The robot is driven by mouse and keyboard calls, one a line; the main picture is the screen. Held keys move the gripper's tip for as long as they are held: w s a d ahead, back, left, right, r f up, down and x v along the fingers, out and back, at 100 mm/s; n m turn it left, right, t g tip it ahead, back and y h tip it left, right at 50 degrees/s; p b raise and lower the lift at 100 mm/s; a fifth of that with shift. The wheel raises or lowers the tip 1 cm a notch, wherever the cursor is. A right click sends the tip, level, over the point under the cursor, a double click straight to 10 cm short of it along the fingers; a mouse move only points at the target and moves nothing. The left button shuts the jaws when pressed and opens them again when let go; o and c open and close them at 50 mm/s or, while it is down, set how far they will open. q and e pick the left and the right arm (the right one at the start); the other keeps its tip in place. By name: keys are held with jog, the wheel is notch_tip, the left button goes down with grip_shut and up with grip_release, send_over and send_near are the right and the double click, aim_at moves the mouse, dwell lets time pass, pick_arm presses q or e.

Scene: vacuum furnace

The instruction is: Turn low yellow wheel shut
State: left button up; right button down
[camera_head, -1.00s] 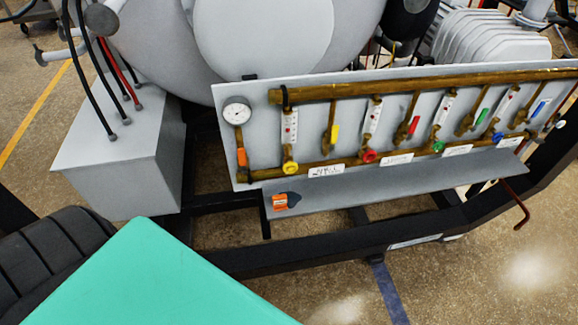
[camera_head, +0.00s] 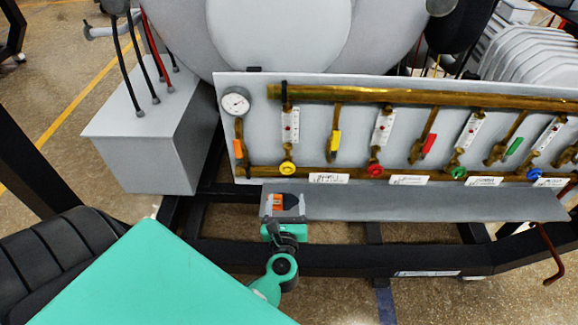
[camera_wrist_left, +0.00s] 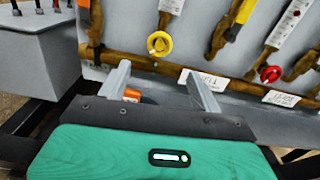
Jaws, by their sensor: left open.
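The low yellow wheel (camera_head: 287,168) is a small round handwheel on the lower brass pipe, at the left end of the row of wheels. In the left wrist view, the yellow wheel (camera_wrist_left: 159,44) is just beyond and above the fingertips, in line with the gap between them. My left gripper (camera_head: 283,194) is below the wheel in the head view, near the panel's lower ledge. In the wrist view my left gripper (camera_wrist_left: 158,72) has its two grey fingers spread apart with nothing held between them. A gap shows between fingers and wheel. My right gripper is not in view.
The grey panel carries a pressure gauge (camera_head: 236,103), a yellow lever (camera_head: 335,140), and a red wheel (camera_head: 375,170) right of the yellow one. A grey ledge (camera_head: 420,202) juts out below. A grey box (camera_head: 150,150) stands left. A black frame beam (camera_head: 350,258) runs below.

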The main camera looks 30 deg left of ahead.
aim_at(287, 170)
pick_arm(q)
jog(key=x, duration=0.2)
jog(key=p+x, duration=0.1)
jog(key=x, duration=0.1)
jog(key=p+x, duration=0.1)
jog(key=x, duration=0.1)
jog(key=shift+w+a+r, duration=0.15)
jog(key=shift+r, duration=0.1)
jog(key=p+x, duration=0.1)
jog(key=x, duration=0.5)
jog(key=shift+f, duration=0.1)
jog(key=shift+w+a, duration=0.35)
jog(key=shift+w, duration=0.15)
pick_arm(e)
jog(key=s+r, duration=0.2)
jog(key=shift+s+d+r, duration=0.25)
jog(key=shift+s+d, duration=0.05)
pick_arm(q)
jog(key=shift+c, duration=0.3)
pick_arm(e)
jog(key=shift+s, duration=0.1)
pick_arm(q)
jog(key=c, duration=0.9)
jog(key=shift+c, duration=0.2)
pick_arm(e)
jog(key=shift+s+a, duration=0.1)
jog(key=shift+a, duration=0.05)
